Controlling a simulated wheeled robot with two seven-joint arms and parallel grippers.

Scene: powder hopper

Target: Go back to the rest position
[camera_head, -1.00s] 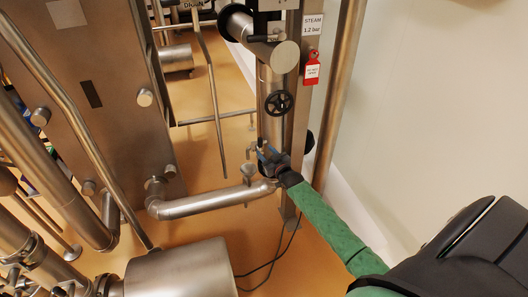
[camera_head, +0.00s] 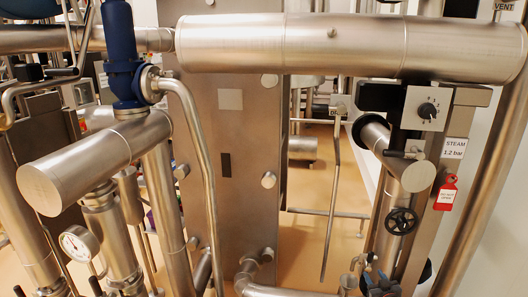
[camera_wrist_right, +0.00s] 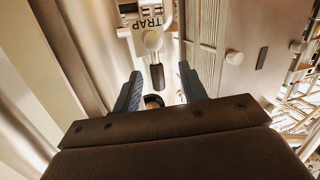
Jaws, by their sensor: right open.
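My right gripper (camera_head: 378,284) shows at the bottom edge of the head view, below the black handwheel (camera_head: 402,221) on the steam pipe; most of its arm is out of frame. In the right wrist view its two blue-grey fingers (camera_wrist_right: 158,88) stand apart, open. A black-gripped lever (camera_wrist_right: 157,76) shows in the gap between them, beneath a TRAP label (camera_wrist_right: 152,20). Part of a dark curved thing (camera_wrist_right: 153,100) shows at the base of the gap. I cannot tell whether the fingers touch anything. My left gripper is not in view.
A thick horizontal pipe (camera_head: 290,42) crosses the top. A dial box (camera_head: 427,108), a steam sign (camera_head: 454,148) and a red tag (camera_head: 446,193) are at the right. A pressure gauge (camera_head: 78,243) and a blue valve (camera_head: 121,52) are at the left. Open floor (camera_head: 306,228) shows in the middle.

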